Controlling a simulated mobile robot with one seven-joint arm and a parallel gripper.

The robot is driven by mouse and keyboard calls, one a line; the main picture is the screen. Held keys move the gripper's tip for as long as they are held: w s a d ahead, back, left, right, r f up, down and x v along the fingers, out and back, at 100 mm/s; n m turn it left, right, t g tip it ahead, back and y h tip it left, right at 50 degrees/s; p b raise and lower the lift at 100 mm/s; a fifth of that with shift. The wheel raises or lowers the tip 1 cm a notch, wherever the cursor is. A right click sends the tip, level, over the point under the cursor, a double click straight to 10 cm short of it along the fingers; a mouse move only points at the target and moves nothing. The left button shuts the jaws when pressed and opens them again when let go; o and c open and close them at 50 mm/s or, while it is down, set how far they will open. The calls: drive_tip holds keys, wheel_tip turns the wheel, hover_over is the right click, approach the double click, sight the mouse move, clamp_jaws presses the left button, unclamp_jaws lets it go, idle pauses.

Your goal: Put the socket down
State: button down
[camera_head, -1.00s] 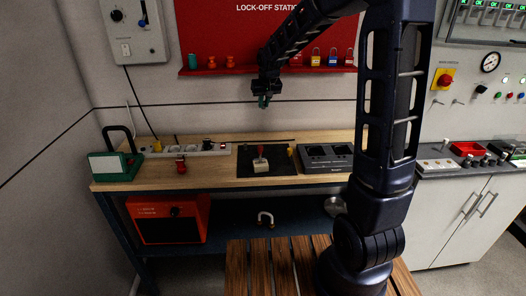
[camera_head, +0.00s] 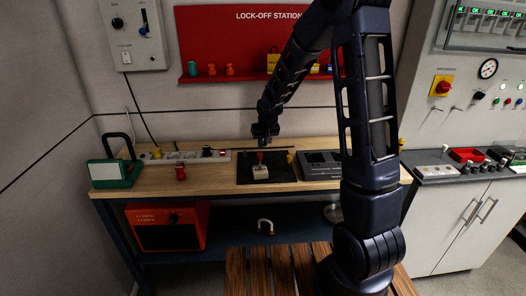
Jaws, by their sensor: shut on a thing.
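My gripper (camera_head: 264,138) points down over the back part of the black mat (camera_head: 246,178) on the wooden bench. The piece appears just behind and above a red-handled item on a pale block (camera_head: 260,173). I cannot tell whether it touches the mat or anything there.
Left are a power strip (camera_head: 190,156), a red piece (camera_head: 181,173) and a green-framed device (camera_head: 112,173). The front bench strip is clear.

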drive_tip(key=shift+f, duration=2.15)
drive_tip(key=shift+f, duration=0.1)
drive_tip(key=c, duration=1.4)
unclamp_jaws()
drive_tip(key=v, duration=1.2)
drive_tip(key=s+d+r+m+h, duration=0.1)
drive_tip(key=s+d+r+m, duration=0.1)
drive_tip(key=s+d+r, duration=1.1)
drive_tip(key=s+d, duration=0.1)
drive_tip(key=s, duration=0.4)
drive_tip(key=s+d+r, duration=0.1)
drive_tip(key=s+d, duration=0.2)
drive_tip(key=s, duration=0.3)
drive_tip(key=s+d+r+m, duration=0.1)
drive_tip(key=s+d, duration=0.1)
drive_tip(key=s, duration=0.3)
drive_tip(key=shift+s+d+r, duration=0.2)
drive_tip(key=shift+s+d, duration=0.1)
drive_tip(key=shift+s, duration=0.1)
